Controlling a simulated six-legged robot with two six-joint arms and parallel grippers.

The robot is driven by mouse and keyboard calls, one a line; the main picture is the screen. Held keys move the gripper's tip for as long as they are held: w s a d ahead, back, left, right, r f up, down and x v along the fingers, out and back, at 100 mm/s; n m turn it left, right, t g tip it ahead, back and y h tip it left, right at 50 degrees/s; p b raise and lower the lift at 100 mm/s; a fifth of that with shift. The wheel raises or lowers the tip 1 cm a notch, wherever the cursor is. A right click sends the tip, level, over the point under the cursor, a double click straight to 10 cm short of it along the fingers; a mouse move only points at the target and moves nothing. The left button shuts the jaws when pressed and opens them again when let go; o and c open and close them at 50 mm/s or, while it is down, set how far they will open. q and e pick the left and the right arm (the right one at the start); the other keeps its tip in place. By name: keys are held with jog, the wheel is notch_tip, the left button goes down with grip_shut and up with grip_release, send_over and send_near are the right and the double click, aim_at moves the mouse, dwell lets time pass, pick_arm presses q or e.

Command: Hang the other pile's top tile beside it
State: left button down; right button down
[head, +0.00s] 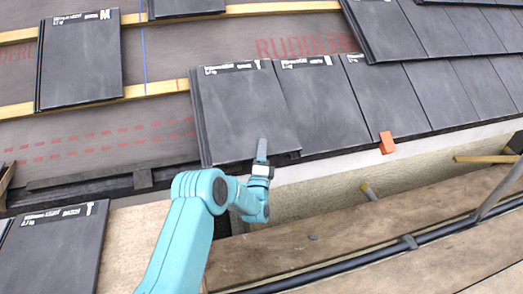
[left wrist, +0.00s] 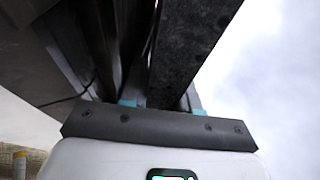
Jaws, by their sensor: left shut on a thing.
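My left gripper (head: 262,158) is at the lower edge of a dark grey tile (head: 245,105), the leftmost of the lower row. It is shut on that tile; in the left wrist view the dark tile edge (left wrist: 185,50) runs up between the fingers. The tile lies beside its right neighbour (head: 322,105), about in line with it; whether it rests fully on the batten I cannot tell. A dark tile pile (head: 80,60) lies on the battens at upper left. Another dark tile or pile (head: 55,250) is at lower left. My right gripper is not in view.
Wooden battens (head: 160,90) cross the grey underlay (head: 100,135), bare left of the held tile. An orange piece (head: 387,142) sits at the eaves. Scaffold planks (head: 330,240) and a dark pole (head: 330,277) run along the front.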

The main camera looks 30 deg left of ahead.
pick_arm(q)
jog(key=shift+d+r, duration=0.1)
dwell(0.7)
jog(key=c, duration=0.8)
grip_release()
jog(key=shift+s, duration=0.1)
jog(key=shift+o, duration=0.2)
jog(key=shift+f, duration=0.25)
jog(key=shift+v, duration=3.75)
jog(key=shift+d+r+p, duration=0.1)
jog(key=shift+r+p, duration=0.15)
jog(key=shift+p, duration=0.05)
jog(key=r+p, duration=0.1)
jog(key=s+d+r+p, duration=0.1)
jog(key=d+r+p, duration=0.1)
jog(key=r, duration=0.1)
jog(key=shift+s, duration=0.4)
